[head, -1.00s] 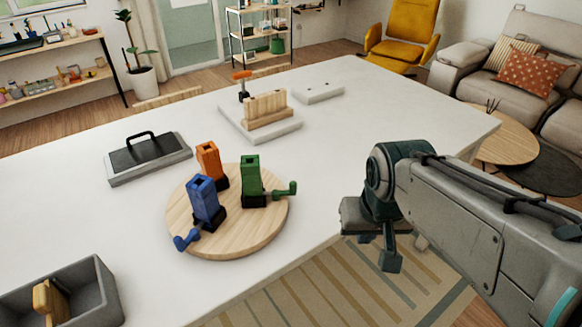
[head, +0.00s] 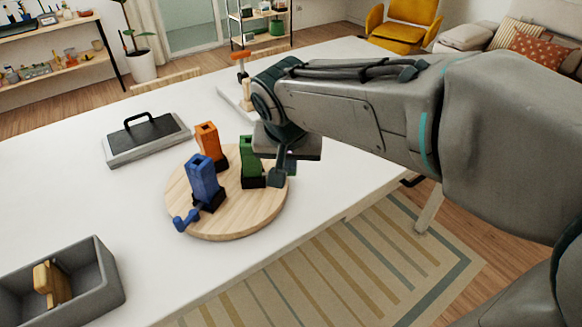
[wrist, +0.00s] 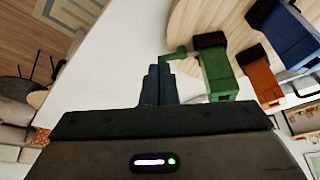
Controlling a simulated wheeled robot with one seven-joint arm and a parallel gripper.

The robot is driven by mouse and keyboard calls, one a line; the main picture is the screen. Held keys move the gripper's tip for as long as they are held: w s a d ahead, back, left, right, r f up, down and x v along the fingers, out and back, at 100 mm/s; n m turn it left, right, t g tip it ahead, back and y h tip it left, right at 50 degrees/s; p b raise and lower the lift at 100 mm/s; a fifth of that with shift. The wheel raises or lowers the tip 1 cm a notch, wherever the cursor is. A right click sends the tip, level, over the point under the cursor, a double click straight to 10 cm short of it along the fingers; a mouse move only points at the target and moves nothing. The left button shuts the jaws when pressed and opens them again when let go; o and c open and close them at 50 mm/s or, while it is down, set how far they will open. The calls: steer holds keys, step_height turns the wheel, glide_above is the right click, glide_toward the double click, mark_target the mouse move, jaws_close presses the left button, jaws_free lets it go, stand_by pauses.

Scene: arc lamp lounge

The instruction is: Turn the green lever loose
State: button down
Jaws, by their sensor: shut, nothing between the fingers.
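A green clamp (head: 249,160) stands upright on the round wooden board (head: 240,220), beside an orange clamp (head: 209,142) and a blue clamp (head: 203,180). In the head view my arm hides the green lever. In the wrist view the green lever (wrist: 176,53) sticks out from the green clamp (wrist: 216,73). My gripper (head: 277,180) is shut and empty, pointing down just right of the green clamp, over the board's right edge. In the wrist view the closed fingers of my gripper (wrist: 157,72) end close to the lever; I cannot tell whether they touch it.
The blue clamp's lever (head: 186,219) sticks out at the front left. A grey bin (head: 110,282) holding a wooden piece stands at the lower left. A black-topped block with a handle (head: 150,150) lies behind the board. The white table (head: 60,190) is bare at left.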

steer(key=x, duration=1)
steer(key=shift+w+d+p, duration=0.1)
steer(key=shift+w+p, duration=0.45)
steer(key=shift+w, duration=0.55)
steer(key=shift+w+d, duration=0.1)
steer(key=shift+w, duration=0.8)
